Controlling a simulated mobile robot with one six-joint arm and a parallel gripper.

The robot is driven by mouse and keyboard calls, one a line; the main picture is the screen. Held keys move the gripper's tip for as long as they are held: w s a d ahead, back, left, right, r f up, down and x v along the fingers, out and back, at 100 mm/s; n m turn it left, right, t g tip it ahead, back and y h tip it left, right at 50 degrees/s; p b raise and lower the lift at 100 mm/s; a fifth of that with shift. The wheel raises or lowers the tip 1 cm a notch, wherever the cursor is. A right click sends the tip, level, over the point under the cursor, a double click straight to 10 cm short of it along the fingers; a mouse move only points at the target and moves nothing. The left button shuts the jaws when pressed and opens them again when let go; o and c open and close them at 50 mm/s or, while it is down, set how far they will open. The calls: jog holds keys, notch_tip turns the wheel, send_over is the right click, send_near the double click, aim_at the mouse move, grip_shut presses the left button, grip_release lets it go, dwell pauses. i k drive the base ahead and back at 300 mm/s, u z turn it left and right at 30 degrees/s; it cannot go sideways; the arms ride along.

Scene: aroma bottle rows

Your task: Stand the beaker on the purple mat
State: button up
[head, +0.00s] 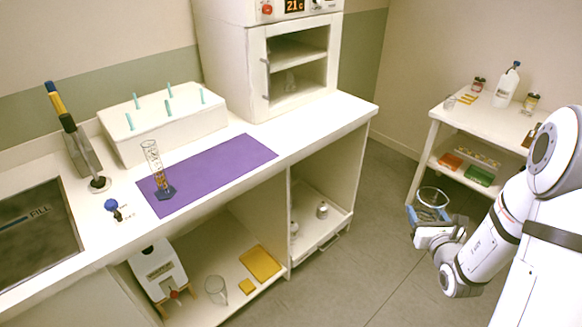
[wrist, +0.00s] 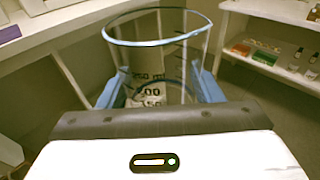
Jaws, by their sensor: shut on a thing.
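The glass beaker (head: 432,197) is held upright by my gripper (head: 428,215) at the right of the head view, in the air over the floor. In the wrist view the clear beaker (wrist: 158,45), with a blue rim and black volume marks, stands between the blue fingers of my gripper (wrist: 160,90), which are shut on its sides. It looks empty. The purple mat (head: 220,172) lies flat on the white counter at the left of the head view, well apart from the beaker. A graduated cylinder (head: 155,168) stands on the mat's left end.
A white block with teal pegs (head: 165,122) stands behind the mat, and an oven cabinet (head: 290,60) stands to its right. A sink (head: 35,235) is at far left. A white cart (head: 490,115) with bottles stands at right. The mat's middle and right are clear.

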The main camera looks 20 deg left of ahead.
aim_at(224, 160)
jog(key=u, duration=1.75)
jog(key=k, duration=0.55)
jog(key=z, duration=0.1)
jog(key=i, duration=1.6)
jog(key=z, duration=0.05)
